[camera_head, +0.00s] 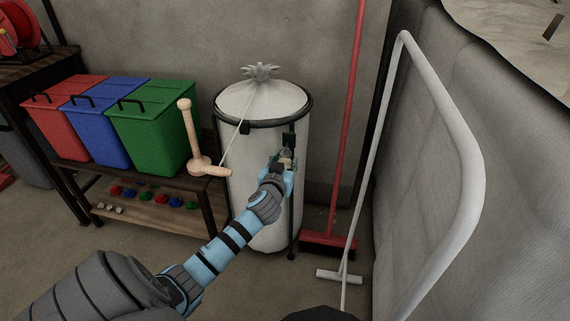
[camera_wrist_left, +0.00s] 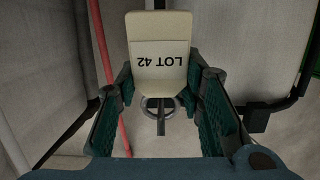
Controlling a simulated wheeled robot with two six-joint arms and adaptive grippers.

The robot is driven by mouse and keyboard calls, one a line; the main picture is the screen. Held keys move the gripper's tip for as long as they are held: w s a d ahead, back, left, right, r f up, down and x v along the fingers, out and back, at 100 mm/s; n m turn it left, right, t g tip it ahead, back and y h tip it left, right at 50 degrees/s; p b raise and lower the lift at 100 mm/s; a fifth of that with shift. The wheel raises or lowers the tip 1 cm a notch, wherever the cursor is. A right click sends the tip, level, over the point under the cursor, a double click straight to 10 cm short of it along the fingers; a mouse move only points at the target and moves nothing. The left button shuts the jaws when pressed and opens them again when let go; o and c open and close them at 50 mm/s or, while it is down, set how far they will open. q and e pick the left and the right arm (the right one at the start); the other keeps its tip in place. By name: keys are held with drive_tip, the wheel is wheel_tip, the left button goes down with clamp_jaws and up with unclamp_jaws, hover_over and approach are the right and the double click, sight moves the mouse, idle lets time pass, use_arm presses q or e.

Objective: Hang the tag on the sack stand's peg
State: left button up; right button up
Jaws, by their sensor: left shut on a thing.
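The sack stand (camera_head: 222,118) has a dark rim around the upright white sack (camera_head: 240,185), which is tied at the top. A dark bracket (camera_head: 289,139) sits on the rim's front right; I cannot make out the peg clearly. My left gripper (camera_head: 286,161) is just below this bracket, in front of the sack. It is shut on the cream tag (camera_wrist_left: 160,72), marked "LOT 42", which reads upside down in the left wrist view. The green fingers (camera_wrist_left: 160,100) grip its sides. Whether the tag touches the peg cannot be told. My right gripper is out of view.
Red (camera_head: 65,105), blue (camera_head: 98,130) and green (camera_head: 155,135) bins stand on a bench at the left. A red broom (camera_head: 345,130) and a white tube frame (camera_head: 470,170) are at the right.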

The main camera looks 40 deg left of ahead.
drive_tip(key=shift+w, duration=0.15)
use_arm(q)
drive_tip(key=o, duration=0.9)
drive_tip(key=shift+o, duration=0.6)
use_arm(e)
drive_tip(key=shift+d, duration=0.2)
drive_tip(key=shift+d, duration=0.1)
use_arm(q)
drive_tip(key=o, duration=0.3)
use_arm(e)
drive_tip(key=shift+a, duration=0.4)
